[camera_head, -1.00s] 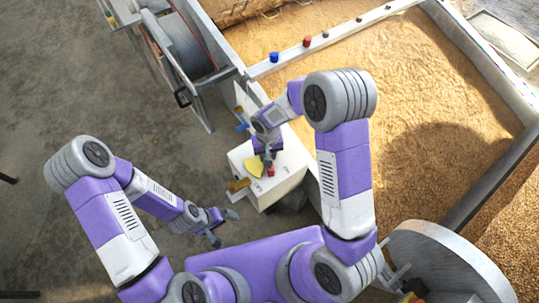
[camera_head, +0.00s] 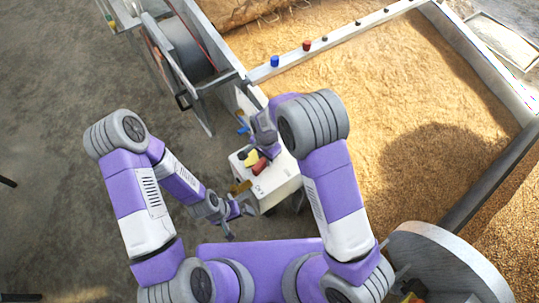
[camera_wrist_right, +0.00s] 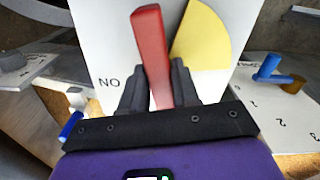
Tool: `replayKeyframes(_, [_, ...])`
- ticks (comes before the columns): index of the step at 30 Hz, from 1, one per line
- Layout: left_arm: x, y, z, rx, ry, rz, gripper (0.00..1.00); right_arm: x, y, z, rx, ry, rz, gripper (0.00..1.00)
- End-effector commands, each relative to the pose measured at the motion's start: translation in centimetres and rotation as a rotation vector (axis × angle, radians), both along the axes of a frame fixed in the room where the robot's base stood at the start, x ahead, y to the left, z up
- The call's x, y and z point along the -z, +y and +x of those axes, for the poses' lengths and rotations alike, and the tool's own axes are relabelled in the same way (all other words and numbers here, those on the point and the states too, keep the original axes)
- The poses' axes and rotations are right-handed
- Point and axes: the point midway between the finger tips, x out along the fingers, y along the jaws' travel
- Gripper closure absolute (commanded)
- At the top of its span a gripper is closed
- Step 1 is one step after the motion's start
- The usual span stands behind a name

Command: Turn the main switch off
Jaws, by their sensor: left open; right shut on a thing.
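The main switch appears as a red lever (camera_wrist_right: 150,50) on a white panel in the right wrist view, beside a yellow sector plate (camera_wrist_right: 203,35). The letters "NO" are left of the lever. In the head view, the red lever (camera_head: 259,166) and yellow plate (camera_head: 250,158) are on top of a white box (camera_head: 275,188). My right gripper (camera_wrist_right: 158,75) has a dark finger on each side of the lever and is shut on it. The lever's base is hidden behind the gripper. My left gripper (camera_head: 238,214) is open and empty, just left of the box.
In the right wrist view, a numbered panel with a blue knob (camera_wrist_right: 268,66) is at the right. In the head view, a large grain bed (camera_head: 400,100) with a pale rim lies right of the box. Bare floor (camera_head: 60,90) is at the left.

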Motion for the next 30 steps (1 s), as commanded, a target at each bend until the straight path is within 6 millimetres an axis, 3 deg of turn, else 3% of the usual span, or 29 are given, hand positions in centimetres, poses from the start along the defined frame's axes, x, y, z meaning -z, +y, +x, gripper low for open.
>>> replayKeyframes(12, [-1.3, 0.0, 0.0, 0.000, 0.000, 0.000, 0.00, -0.1, 0.1, 0.2, 0.218, -0.002, 0.001, 1.00])
replayKeyframes(30, [-1.4, 0.0, 0.0, 0.000, 0.000, 0.000, 0.00, 0.0, 0.2, 0.2, 0.261, -0.002, 0.003, 1.00])
